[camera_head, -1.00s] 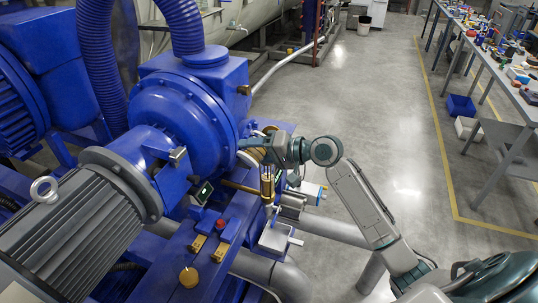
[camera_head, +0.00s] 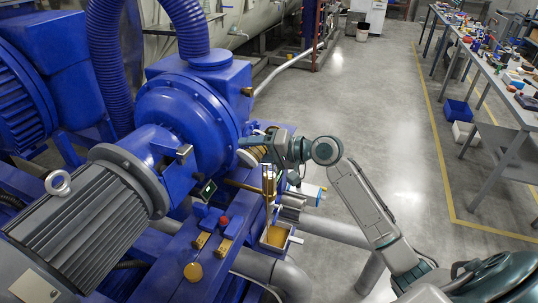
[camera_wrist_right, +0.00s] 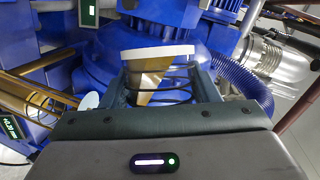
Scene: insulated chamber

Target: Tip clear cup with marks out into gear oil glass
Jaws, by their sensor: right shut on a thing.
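My right gripper (camera_head: 265,150) is shut on the clear cup with marks (camera_head: 256,153), beside the blue pump. In the right wrist view the cup (camera_wrist_right: 150,84) lies between my fingers (camera_wrist_right: 158,82), with a pale rim, dark bands and amber liquid inside. The cup is tipped well over. Just below it stands the narrow upright gear oil glass (camera_head: 268,181), amber-coloured. An amber streak runs down below the glass to a small grey tray (camera_head: 289,240), which has amber liquid in it. Whether the cup's lip is over the glass's mouth is hard to see. My left gripper is out of view.
The blue pump (camera_head: 185,115) and grey motor (camera_head: 95,205) fill the left side. A brass pipe (camera_head: 242,186) and small valves crowd around the glass. Open grey floor (camera_head: 400,130) lies to the right, with a long workbench (camera_head: 490,85) beyond.

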